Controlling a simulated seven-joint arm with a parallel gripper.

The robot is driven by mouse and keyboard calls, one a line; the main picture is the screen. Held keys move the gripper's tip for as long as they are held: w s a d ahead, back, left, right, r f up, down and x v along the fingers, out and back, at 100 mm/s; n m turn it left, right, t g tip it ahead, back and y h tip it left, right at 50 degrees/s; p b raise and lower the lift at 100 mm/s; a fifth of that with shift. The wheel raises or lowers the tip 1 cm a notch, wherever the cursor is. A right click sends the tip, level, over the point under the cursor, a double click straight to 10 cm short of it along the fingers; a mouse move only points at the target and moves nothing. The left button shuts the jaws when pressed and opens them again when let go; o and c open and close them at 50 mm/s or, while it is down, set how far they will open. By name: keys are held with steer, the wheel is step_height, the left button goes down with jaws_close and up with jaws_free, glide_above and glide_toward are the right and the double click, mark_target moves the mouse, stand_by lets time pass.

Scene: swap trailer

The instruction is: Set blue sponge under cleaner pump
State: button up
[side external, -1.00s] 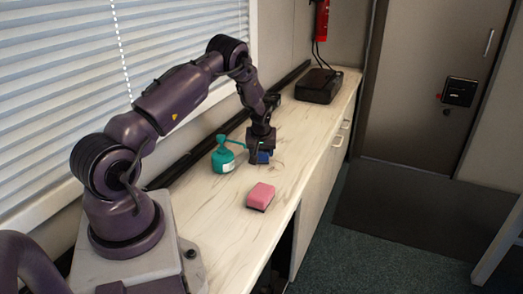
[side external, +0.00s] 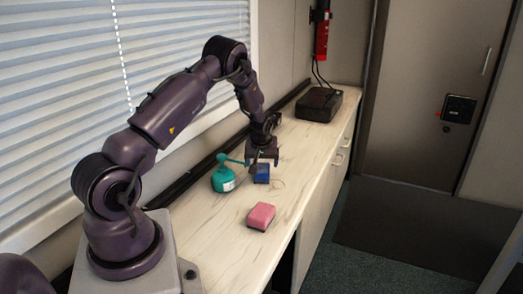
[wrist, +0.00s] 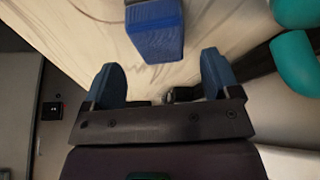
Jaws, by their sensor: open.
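The blue sponge (side external: 262,174) rests on the counter just right of the teal cleaner bottle (side external: 223,179). The bottle's pump nozzle (side external: 233,160) points right, toward the sponge; whether the sponge lies directly beneath its tip I cannot tell. My gripper (side external: 263,161) is open and empty, just above the sponge. In the wrist view, the sponge (wrist: 157,30) is beyond and between the spread fingertips of my gripper (wrist: 161,72), clear of both. Part of the teal bottle (wrist: 296,62) shows at the right edge there.
A pink sponge (side external: 261,216) lies nearer on the pale counter (side external: 225,235). A thin ring-like outline (side external: 278,183) shows beside the blue sponge. A black box (side external: 319,104) stands at the far end. A dark rail (side external: 190,170) runs along the window side.

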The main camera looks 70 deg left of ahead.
steer(key=d+r+m+t+h, duration=0.1)
steer(key=d+r, duration=0.5)
steer(key=r, duration=0.3)
steer(key=d+r+m, duration=0.2)
steer(key=d+r, duration=0.5)
steer(key=r, duration=0.1)
steer(key=s+d+r+m, duration=0.2)
steer(key=s+d+r, duration=0.1)
steer(key=d, duration=0.3)
steer(key=s+d+r+m+t+h, duration=0.1)
steer(key=s+d+r+m, duration=0.1)
steer(key=d+r, duration=0.3)
steer(key=s+d+r+m+t+h, duration=0.1)
steer(key=s+d+r+m, duration=0.1)
steer(key=s+d+r, duration=0.2)
steer(key=d, duration=0.3)
steer(key=shift+s, duration=0.2)
steer(key=shift+o, duration=0.5)
steer(key=s+d+m+h, duration=0.1)
steer(key=s+d+m, duration=0.3)
steer(key=s, duration=0.4)
steer(key=shift+s+d+r+t, duration=0.15)
steer(key=shift+d+r+t, duration=0.2)
steer(key=shift+d, duration=0.5)
steer(key=shift+s+d+f, duration=0.1)
steer(key=shift+s+f, duration=0.05)
steer(key=shift+s, duration=0.15)
